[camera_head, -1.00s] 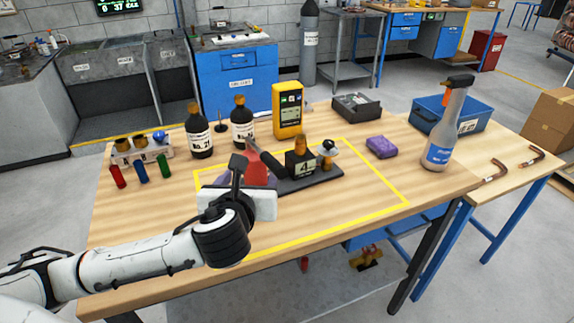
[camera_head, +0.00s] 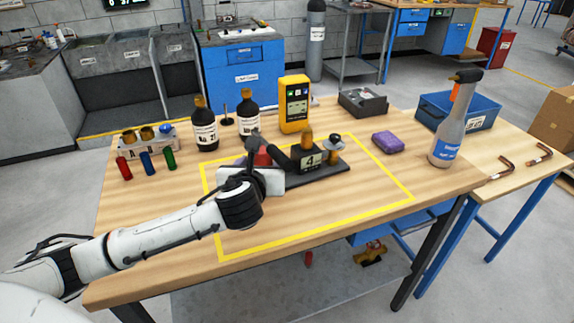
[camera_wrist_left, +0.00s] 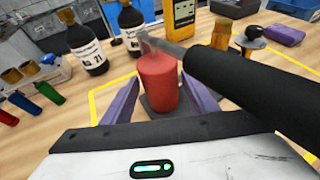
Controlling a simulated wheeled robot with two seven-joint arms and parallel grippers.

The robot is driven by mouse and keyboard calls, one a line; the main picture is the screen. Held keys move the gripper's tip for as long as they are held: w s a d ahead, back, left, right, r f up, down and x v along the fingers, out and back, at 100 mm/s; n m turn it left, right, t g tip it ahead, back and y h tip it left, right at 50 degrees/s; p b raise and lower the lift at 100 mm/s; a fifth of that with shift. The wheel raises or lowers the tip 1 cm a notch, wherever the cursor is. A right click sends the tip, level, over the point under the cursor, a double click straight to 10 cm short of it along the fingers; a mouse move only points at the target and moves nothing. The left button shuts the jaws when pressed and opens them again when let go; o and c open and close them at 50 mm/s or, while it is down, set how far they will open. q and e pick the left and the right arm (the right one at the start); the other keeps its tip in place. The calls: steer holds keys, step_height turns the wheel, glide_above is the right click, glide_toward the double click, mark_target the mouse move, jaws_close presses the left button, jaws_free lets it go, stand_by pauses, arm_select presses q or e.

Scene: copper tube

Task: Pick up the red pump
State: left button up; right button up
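In the left wrist view the red pump (camera_wrist_left: 160,84) is upright between the purple fingers of my left gripper (camera_wrist_left: 162,96). The fingers are spread, one on each side of it, and I cannot tell whether they touch it. My left gripper (camera_head: 258,166) is low over the bench beside the black device. My right gripper is not in view.
Dark bottles (camera_head: 205,130) and a yellow meter (camera_head: 293,105) stand behind. The front bench inside the yellow outline is clear.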

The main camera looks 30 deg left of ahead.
arm_select(q)
jaws_close()
steer(key=shift+w+r, duration=0.2)
steer(key=shift+r, duration=0.25)
steer(key=shift+r+p, duration=0.75)
steer(key=shift+r, duration=4.3)
steer(key=shift+p, duration=0.6)
steer(key=shift+f+b, duration=1.45)
steer(key=shift+f, duration=3.45)
steer(key=shift+s+f, duration=0.1)
steer(key=shift+f, duration=0.1)
steer(key=shift+s+f, duration=0.2)
steer(key=shift+f, duration=0.3)
